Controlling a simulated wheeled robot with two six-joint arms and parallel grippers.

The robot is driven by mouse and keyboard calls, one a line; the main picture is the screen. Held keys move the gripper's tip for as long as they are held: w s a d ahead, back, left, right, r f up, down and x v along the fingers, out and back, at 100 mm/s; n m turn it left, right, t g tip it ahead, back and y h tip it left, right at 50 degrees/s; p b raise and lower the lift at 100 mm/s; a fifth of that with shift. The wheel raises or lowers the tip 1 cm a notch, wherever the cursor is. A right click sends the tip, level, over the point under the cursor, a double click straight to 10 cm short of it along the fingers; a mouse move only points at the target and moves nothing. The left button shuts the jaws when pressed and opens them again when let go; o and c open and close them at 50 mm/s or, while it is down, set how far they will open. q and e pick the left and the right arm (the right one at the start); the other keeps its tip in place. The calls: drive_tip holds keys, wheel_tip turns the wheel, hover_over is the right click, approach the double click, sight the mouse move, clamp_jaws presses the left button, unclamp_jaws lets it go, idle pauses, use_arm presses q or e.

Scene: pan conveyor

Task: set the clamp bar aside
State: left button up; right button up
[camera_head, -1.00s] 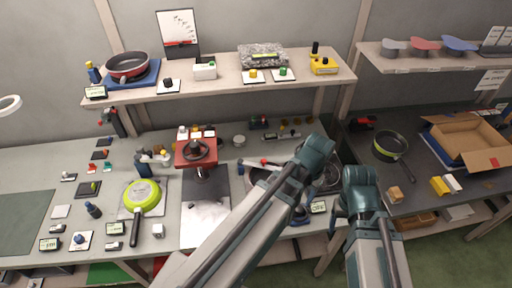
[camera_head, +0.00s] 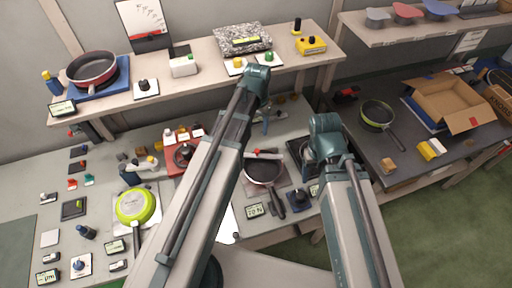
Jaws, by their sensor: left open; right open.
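A thin bar with a red end, which looks like the clamp bar (camera_head: 270,155), lies across the far rim of a dark pan (camera_head: 262,172) on the table. My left gripper (camera_head: 267,116) is behind the pan, below the shelf edge. It is small and partly hidden by its own arm, and no object shows in it. My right gripper (camera_head: 306,155) is to the right of the pan, partly hidden by its wrist, apart from the bar. Both are open and empty.
A red press-like fixture (camera_head: 183,163) and a lime pan (camera_head: 135,206) stand to the left. The shelf (camera_head: 205,75) above holds a red pan (camera_head: 91,70) and a foil-covered block (camera_head: 241,40). An open cardboard box (camera_head: 450,100) stands on the right bench.

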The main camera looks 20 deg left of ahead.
sight(257, 150)
use_arm(q)
wheel_tip(257, 150, down, 14)
drive_tip(key=b, duration=1.3)
drive_tip(key=shift+r, duration=0.25)
use_arm(e)
wheel_tip(257, 150, down, 14)
drive_tip(key=shift+r, duration=0.25)
use_arm(q)
clamp_jaws()
